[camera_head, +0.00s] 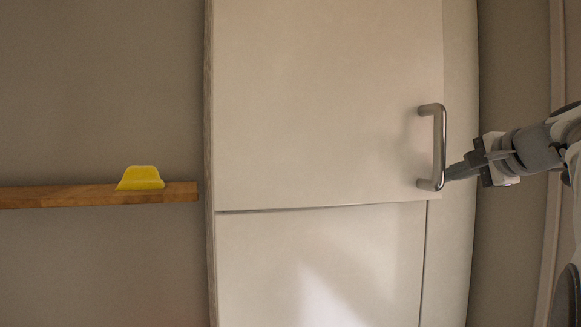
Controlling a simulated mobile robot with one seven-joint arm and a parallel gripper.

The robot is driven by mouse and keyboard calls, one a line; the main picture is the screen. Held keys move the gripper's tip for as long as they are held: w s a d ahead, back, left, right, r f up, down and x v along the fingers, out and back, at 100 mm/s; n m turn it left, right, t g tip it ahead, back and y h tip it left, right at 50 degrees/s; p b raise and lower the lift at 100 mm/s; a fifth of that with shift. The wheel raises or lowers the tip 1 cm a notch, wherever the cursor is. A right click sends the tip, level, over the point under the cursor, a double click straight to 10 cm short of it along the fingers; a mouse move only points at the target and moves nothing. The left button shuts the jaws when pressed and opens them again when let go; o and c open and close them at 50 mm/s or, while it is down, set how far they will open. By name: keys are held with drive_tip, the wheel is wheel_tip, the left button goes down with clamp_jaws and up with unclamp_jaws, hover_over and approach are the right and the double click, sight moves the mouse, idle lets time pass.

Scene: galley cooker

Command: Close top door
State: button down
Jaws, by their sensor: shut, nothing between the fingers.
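The top door (320,100) is a plain cream panel that fills the upper middle of the view. Its right edge reaches further right than that of the lower door, so it looks slightly ajar; the exact gap is hard to tell. A metal bar handle (440,145) stands upright near its right edge. My gripper (452,174) comes in from the right, shut and empty. Its fingertips are at the lower end of the handle, on its right side. I cannot tell whether they touch the handle or the door, as the tips are partly hidden.
A lower door (320,265) sits directly below, looking flush with the cabinet front. A wooden shelf (70,196) juts out on the left wall with a yellow object (141,179) on it. The cabinet's right side (460,80) is a pale strip beside my arm.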

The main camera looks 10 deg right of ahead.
sight(436, 199)
drive_tip(key=shift+w, duration=0.25)
drive_tip(key=w, duration=0.2)
drive_tip(key=w+p, duration=0.1)
drive_tip(key=w, duration=0.1)
drive_tip(key=shift+d+r, duration=0.1)
drive_tip(key=shift+d, duration=0.1)
drive_tip(key=shift+s, duration=0.2)
